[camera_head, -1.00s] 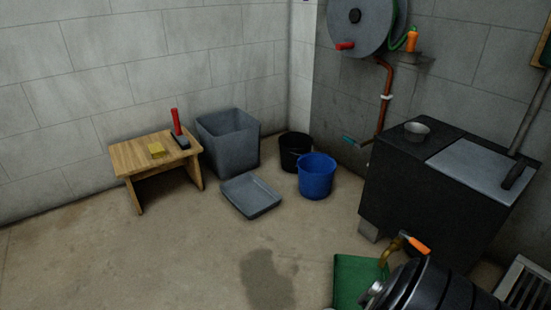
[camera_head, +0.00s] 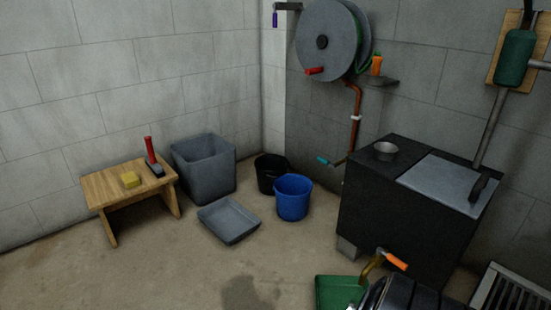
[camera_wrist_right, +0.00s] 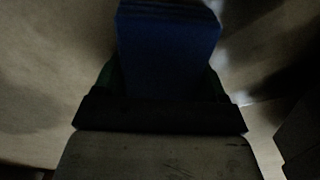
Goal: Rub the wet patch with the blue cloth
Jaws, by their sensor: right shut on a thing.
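The blue cloth (camera_wrist_right: 168,45) fills the upper middle of the right wrist view, dark and folded in layers at its far end. My right gripper (camera_wrist_right: 160,92) is shut on it; the cloth hides most of the fingers. The wet patch (camera_head: 250,292) is a dark stain on the floor at the bottom of the head view, cut by the lower edge. The right wrist view is dim, and I cannot tell whether the cloth touches the floor.
A grey tray (camera_head: 229,221), blue bucket (camera_head: 293,198), black bucket (camera_head: 270,175), grey bin (camera_head: 205,170) and wooden stool (camera_head: 110,187) stand beyond the patch. A green tray (camera_head: 335,293) lies to its right, near a black cabinet (camera_head: 385,215).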

